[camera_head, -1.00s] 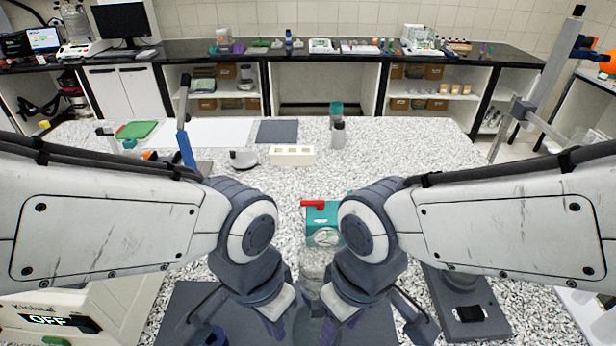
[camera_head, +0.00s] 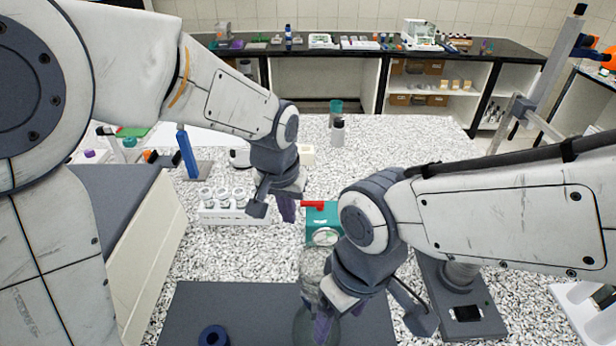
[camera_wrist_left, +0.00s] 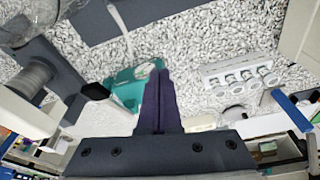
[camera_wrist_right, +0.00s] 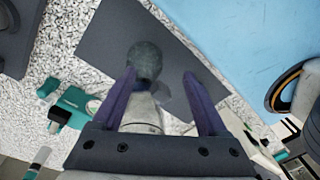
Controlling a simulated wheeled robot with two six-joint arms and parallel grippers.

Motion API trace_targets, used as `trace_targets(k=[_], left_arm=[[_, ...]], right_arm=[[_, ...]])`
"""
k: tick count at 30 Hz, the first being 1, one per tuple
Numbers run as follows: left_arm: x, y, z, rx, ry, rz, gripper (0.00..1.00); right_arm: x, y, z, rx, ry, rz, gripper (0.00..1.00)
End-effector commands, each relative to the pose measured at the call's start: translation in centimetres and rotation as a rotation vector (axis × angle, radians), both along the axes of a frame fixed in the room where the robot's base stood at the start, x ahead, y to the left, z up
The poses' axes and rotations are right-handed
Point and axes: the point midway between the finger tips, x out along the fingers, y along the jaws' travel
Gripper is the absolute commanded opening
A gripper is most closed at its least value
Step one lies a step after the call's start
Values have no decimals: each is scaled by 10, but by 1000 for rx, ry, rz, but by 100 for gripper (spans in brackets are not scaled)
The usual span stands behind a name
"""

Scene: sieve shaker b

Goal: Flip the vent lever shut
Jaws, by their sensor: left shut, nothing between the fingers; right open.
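The vent lever appears to be the small red bar (camera_head: 313,204) on top of a teal box (camera_head: 318,216) with a round clear front. It lies roughly level across the box's left top edge. My left gripper (camera_head: 287,215) is shut and empty, just left of the box and lever and apart from them in the head view. In the left wrist view, the teal box (camera_wrist_left: 124,92) is partly behind the shut fingers; the lever is not visible. My right gripper (camera_wrist_right: 160,76) is open, its fingers either side of a clear glass vessel (camera_head: 312,268); contact is not clear.
A white rack (camera_head: 235,214) with several round-topped vials stands left of my left gripper. A dark mat (camera_head: 230,305) covers the front, with a dark blue ring (camera_head: 213,337) on it. A dark-based device (camera_head: 470,310) stands at right. A bottle (camera_head: 338,132) stands far back.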

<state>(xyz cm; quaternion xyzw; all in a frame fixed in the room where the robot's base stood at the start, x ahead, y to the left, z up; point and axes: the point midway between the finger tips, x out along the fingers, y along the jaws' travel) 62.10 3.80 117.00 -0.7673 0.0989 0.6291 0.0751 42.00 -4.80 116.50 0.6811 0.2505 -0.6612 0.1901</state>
Motion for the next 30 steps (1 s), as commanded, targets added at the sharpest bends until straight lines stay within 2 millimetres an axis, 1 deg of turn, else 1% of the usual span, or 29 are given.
trace_targets(k=[1, 2, 3, 5, 6, 9, 12, 16, 26, 30], left_arm=[[27, -7, 2, 1, -14, 28, 0], [42, -11, 4, 1, -25, 46, 0], [63, -16, 5, 1, -39, 71, 0], [93, -22, 5, 1, -60, 111, 0], [112, -26, 5, 0, -75, 137, 0], [151, -33, 3, -2, -107, 190, 0], [175, -36, 1, -6, -130, 226, 0], [189, -38, -1, -8, -144, 248, 0], [190, -39, -1, -9, -146, 250, 0], [192, -38, -8, -7, -143, 250, 0]], right_arm=[[0, 0, 3, 0, 0, 0, 76], [0, 0, 4, 0, 0, 0, 76], [0, 0, 6, 0, 0, 0, 76], [0, 0, 8, 0, 0, 0, 76], [0, 0, 9, 0, 0, -1, 76], [0, 0, 11, 0, 0, -1, 76], [0, 0, 13, 0, 0, -1, 76], [0, 0, 13, 0, 0, -1, 76], [0, 0, 13, 0, 0, -1, 76], [0, 0, 17, 0, 0, -1, 76]])
